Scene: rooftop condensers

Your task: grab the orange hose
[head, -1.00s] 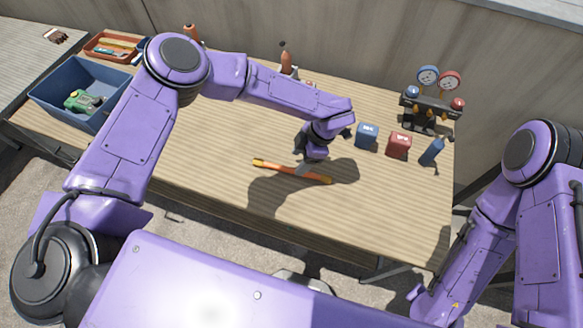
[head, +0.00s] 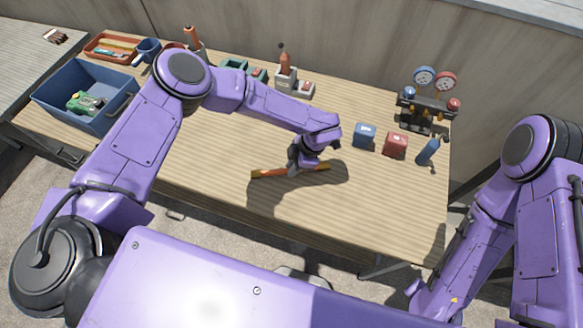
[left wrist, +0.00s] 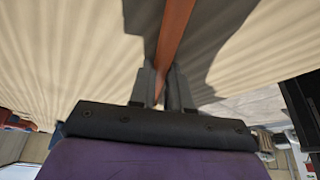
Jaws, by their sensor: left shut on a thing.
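The orange hose (head: 272,173) is a short, straight orange length with a yellowish left end, near the middle of the wooden table. My left gripper (head: 294,163) is shut on it around its middle, hiding that part in the head view. In the left wrist view the orange hose (left wrist: 174,32) runs up the picture from between the two dark fingers of my left gripper (left wrist: 160,92). I cannot tell whether it touches the tabletop. My right arm is at the right of the head view, but its gripper is out of view.
On the wooden table (head: 220,190), a blue box (head: 364,135), a red box (head: 395,145), a blue bottle (head: 428,151) and a gauge set (head: 427,108) stand to the right. A blue bin (head: 62,105) and an orange tray (head: 97,47) are at the left. The front table area is clear.

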